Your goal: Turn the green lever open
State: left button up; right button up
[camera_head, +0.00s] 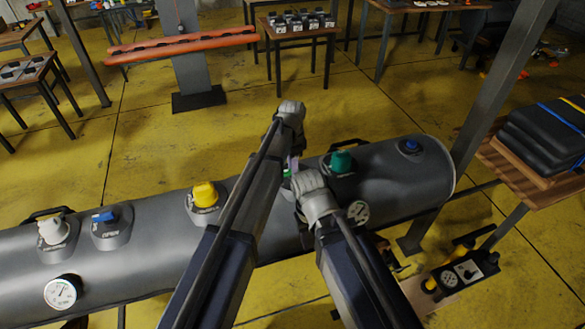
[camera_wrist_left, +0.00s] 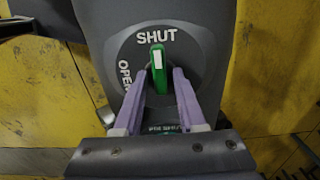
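The green lever (camera_wrist_left: 159,69) has a white stripe and sits on a round dial plate on the grey tube. It points up at the word SHUT; the word OPEN is to its left. My left gripper (camera_wrist_left: 163,74) has its two purple fingers on either side of the lever, apart, with small gaps visible. In the head view the left gripper (camera_head: 293,163) is over the tube, and my arms hide most of the lever. My right wrist (camera_head: 314,196) is just right of it; its fingers are hidden.
On the tube (camera_head: 140,258) are a yellow knob (camera_head: 205,194), a blue lever (camera_head: 104,216), a white valve (camera_head: 53,229), a green knob (camera_head: 341,161) and gauges (camera_head: 61,293). A post (camera_head: 497,90) and a table with black cases (camera_head: 545,132) stand at right.

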pick_arm(q)
grip_shut()
dwell(0.5)
jog(key=n, duration=0.4)
jog(key=shift+s+d+n, duration=0.1)
jog(key=shift+s+n, duration=0.05)
jog(key=shift+n, duration=0.25)
jog(key=n, duration=0.4)
jog(key=shift+s+d+n, duration=0.1)
jog(key=shift+d+n, duration=0.05)
jog(key=shift+n, duration=0.15)
jog(key=n, duration=0.4)
jog(key=shift+d, duration=0.15)
jog(key=shift+d+n, duration=0.1)
jog(key=shift+n, duration=2.2)
